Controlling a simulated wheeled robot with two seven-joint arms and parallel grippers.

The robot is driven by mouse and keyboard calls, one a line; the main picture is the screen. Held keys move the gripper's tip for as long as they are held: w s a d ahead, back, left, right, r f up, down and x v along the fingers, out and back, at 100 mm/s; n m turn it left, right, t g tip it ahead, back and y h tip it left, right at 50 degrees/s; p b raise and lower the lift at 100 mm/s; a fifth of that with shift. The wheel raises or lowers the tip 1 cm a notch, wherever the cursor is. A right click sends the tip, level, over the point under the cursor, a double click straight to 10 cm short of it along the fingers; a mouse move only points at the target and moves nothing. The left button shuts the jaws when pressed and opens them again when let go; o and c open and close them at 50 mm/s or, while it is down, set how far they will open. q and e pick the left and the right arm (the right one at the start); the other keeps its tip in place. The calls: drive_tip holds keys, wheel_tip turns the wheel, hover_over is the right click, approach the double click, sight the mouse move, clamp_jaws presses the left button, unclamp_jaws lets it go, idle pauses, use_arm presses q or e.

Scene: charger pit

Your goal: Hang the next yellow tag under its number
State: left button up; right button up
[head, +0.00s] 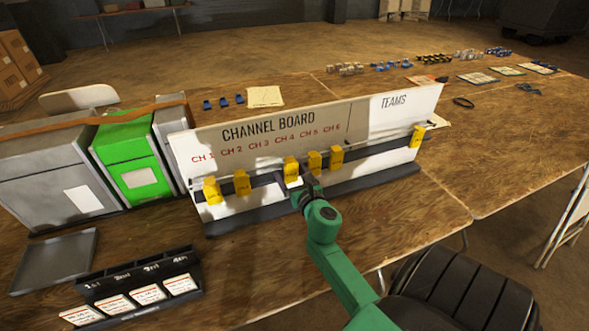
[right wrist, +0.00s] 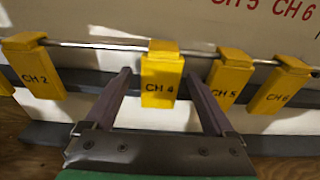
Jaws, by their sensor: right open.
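The white channel board (head: 385,125) stands on the table with red labels CH 1 to CH 6 and a rail below them. Several yellow tags hang on the rail. The CH 4 tag (right wrist: 161,75) hangs between the open fingers of my right gripper (right wrist: 158,78); it also shows in the head view (head: 291,166). The CH 5 tag (right wrist: 230,75) and CH 6 tag (right wrist: 281,87) hang to its right, the CH 2 tag (right wrist: 34,70) to its left, past a bare stretch of rail. Another yellow tag (head: 417,136) hangs at the TEAMS end, its lettering unreadable. My left gripper is out of view.
Grey and green bins (head: 133,165) stand left of the board. A grey tray (head: 55,262) and a black card holder (head: 135,275) lie at the front left. Small items and papers (head: 478,77) line the back right. The table right of the board is mostly clear.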

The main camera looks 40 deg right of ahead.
drive_tip(key=b+v, duration=0.3)
drive_tip(key=v, duration=1.1)
drive_tip(key=shift+s+b, duration=0.25)
drive_tip(key=shift+b, duration=0.05)
drive_tip(key=shift+a, duration=0.1)
